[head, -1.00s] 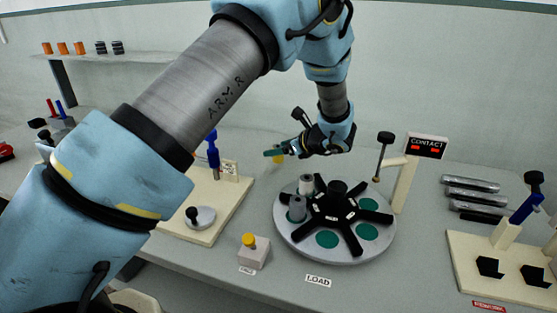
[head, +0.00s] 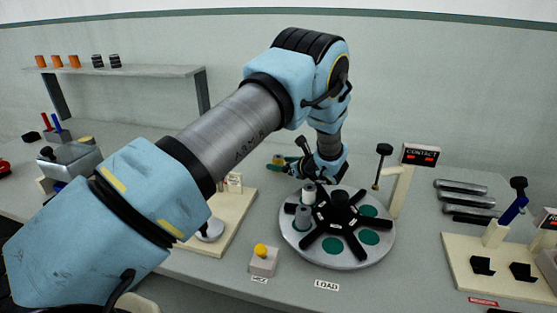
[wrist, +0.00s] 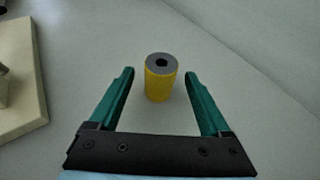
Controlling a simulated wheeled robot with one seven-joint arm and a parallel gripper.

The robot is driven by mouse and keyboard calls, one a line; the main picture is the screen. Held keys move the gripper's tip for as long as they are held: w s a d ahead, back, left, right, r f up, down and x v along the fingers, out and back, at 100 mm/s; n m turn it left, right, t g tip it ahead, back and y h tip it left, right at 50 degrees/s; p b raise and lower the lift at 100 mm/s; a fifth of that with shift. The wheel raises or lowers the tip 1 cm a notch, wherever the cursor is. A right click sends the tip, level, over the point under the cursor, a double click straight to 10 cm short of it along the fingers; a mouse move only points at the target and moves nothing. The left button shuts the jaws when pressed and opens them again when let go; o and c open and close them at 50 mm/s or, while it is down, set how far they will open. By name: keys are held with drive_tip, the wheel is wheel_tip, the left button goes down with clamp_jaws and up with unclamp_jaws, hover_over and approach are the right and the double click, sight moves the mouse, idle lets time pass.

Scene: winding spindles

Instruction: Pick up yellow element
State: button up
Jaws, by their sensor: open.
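The yellow element (wrist: 160,88) is an upright yellow cylinder with a grey top and a dark centre hole. It stands on the bench top, and in the head view only a small yellow part (head: 278,159) shows beside my gripper. My gripper (wrist: 160,73) has two green fingers, spread open and empty. In the wrist view the element appears between the fingertips, with a gap on each side; I cannot tell exactly how deep it sits. In the head view my gripper (head: 276,166) is low over the bench, behind the round turntable (head: 292,235).
A cream fixture board (head: 235,215) lies left of my gripper; its edge (wrist: 38,90) shows in the wrist view. A yellow-button box (head: 263,262) stands in front. A post with a CONTACT sign (head: 420,155) stands right. The bench around the element is clear.

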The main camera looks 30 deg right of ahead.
drive_tip(key=shift+w+f, duration=0.1)
clamp_jaws()
idle(0.7)
